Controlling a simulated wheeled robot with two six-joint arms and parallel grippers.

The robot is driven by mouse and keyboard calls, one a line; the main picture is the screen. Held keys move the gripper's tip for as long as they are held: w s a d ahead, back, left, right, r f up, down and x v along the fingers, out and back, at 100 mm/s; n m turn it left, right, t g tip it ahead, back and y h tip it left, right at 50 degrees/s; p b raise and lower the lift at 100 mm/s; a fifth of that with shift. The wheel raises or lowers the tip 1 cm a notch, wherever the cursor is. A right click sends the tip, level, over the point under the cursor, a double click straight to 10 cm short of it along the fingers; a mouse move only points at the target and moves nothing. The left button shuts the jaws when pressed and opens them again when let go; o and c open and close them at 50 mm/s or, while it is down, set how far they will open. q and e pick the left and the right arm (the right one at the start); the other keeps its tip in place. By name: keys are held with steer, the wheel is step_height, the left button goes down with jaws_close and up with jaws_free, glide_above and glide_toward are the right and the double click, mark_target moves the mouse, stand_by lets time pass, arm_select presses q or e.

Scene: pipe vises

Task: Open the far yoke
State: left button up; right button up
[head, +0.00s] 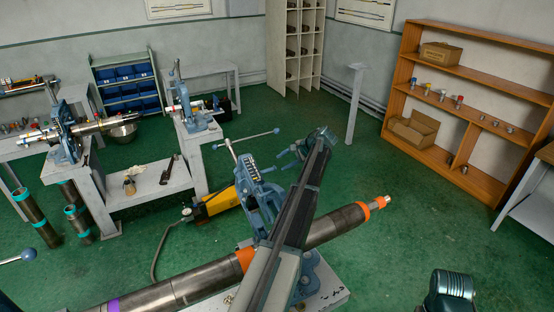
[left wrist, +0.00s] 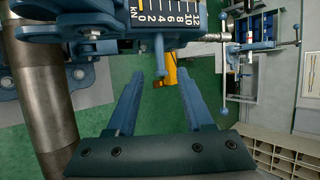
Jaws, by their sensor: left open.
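The blue yoke (head: 262,203) stands over a thick grey pipe (head: 333,228) with orange bands in the head view; my left arm covers its right side and part of its base. I cannot tell whether it is latched. Its dial scale marked kN (left wrist: 165,12) is at the top of the left wrist view, with a small blue peg (left wrist: 159,55) below it. The pipe (left wrist: 42,100) runs down the left there. My left gripper (head: 284,158) is open beside the yoke. Its fingers (left wrist: 161,76) are apart, with nothing held between them; the peg appears just beyond the tips.
My right arm shows at the bottom right; its fingers do not. A yellow pump (head: 218,202) lies on the floor behind the yoke. Benches with other vises (head: 190,112) stand at the back left, a wooden shelf (head: 470,85) at the right. Green floor is free between.

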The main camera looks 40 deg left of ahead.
arm_select(q)
steer(key=shift+p+v, duration=0.3)
steer(key=shift+v, duration=0.55)
arm_select(e)
steer(key=shift+r, duration=0.6)
arm_select(q)
steer(key=shift+d+f, duration=0.1)
steer(key=s+d+f+t+h+b, duration=0.1)
steer(key=s+d+f+b, duration=0.3)
steer(key=d, duration=0.6)
steer(key=s+d+f+h+b, duration=0.25)
steer(key=d+f, duration=0.25)
steer(key=d, duration=0.6)
steer(key=s+d+f+t+b, duration=0.1)
steer(key=s+d+f+b, duration=0.3)
steer(key=d, duration=0.6)
steer(key=s+d+f+h+b, duration=0.2)
steer(key=s+d+f, duration=0.3)
steer(key=s+d, duration=0.5)
steer(key=s+d+f+m+h+b, duration=0.1)
steer(key=s+d+f+b, duration=0.3)
steer(key=s+d, duration=0.6)
steer(key=shift+d+f+g+h+b, duration=0.35)
steer(key=shift+d+f+h, duration=0.3)
steer(key=shift+d+f, duration=0.15)
arm_select(e)
step_height(320, 180, down, 17)
steer(key=shift+f, duration=0.1)
